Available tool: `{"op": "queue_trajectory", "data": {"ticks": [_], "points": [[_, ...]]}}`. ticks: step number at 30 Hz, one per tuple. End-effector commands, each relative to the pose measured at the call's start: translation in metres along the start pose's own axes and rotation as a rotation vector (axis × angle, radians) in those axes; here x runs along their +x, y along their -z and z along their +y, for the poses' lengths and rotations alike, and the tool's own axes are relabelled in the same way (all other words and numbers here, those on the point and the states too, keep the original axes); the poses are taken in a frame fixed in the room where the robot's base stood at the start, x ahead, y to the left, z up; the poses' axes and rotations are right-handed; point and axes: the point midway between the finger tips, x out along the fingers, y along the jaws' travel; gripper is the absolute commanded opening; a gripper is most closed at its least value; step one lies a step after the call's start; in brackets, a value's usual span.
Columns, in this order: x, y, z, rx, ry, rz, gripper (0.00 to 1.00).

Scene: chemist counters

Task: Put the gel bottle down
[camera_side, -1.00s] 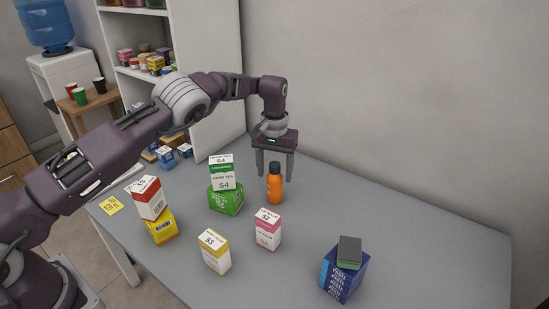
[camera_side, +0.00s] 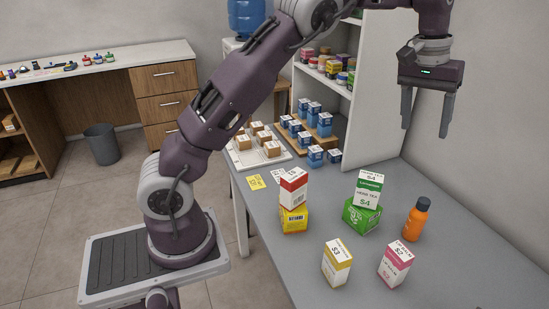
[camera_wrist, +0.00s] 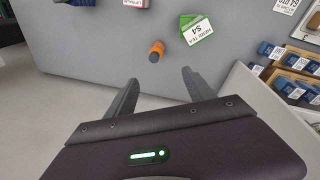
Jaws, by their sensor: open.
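The gel bottle seems to be the orange bottle with a dark cap (camera_side: 416,222). It stands upright on the grey counter (camera_side: 262,218), right of the green box. It also shows in the wrist view (camera_wrist: 155,54), beyond my fingertips. My gripper (camera_side: 425,131) is open and empty, high above the counter, with fingers pointing down. In the wrist view its fingers (camera_wrist: 160,77) are spread apart with nothing between them. The bottle is clear of both fingers.
Near the bottle are a green box (camera_side: 359,216) with a white-and-green S4 box (camera_side: 367,187) on it, a pink-and-white box (camera_side: 395,263) and a yellow-and-white S3 box (camera_side: 337,263). A red-and-white box (camera_side: 293,187) sits on a yellow box (camera_side: 293,219). A white shelf (camera_side: 375,105) stands behind.

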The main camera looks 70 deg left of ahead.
Motion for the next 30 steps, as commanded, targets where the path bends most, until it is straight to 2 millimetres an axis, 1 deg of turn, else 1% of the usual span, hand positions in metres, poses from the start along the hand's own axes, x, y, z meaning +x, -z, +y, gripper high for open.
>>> {"op": "queue_trajectory", "data": {"ticks": [1,2,3,5,6,8,9,11,12,15,17,19,30], "points": [[-0.035,-0.022,-0.009,-0.001,-0.037,0.024,0.62],[-0.052,-0.038,-0.015,0.006,-0.055,0.04,0.62],[-0.073,-0.062,-0.023,0.023,-0.076,0.063,0.62],[-0.097,-0.106,-0.035,0.063,-0.099,0.098,0.62],[-0.107,-0.139,-0.044,0.1,-0.107,0.126,0.62],[-0.114,-0.189,-0.058,0.165,-0.105,0.172,0.62],[-0.113,-0.221,-0.068,0.211,-0.097,0.204,0.62],[-0.105,-0.263,-0.082,0.276,-0.076,0.25,0.62],[-0.096,-0.285,-0.091,0.315,-0.058,0.279,0.62],[-0.075,-0.323,-0.11,0.385,-0.017,0.332,0.62],[-0.066,-0.335,-0.116,0.41,0.001,0.351,0.62],[-0.061,-0.342,-0.12,0.423,0.011,0.361,0.62],[-0.06,-0.343,-0.121,0.424,0.012,0.359,0.62]]}}
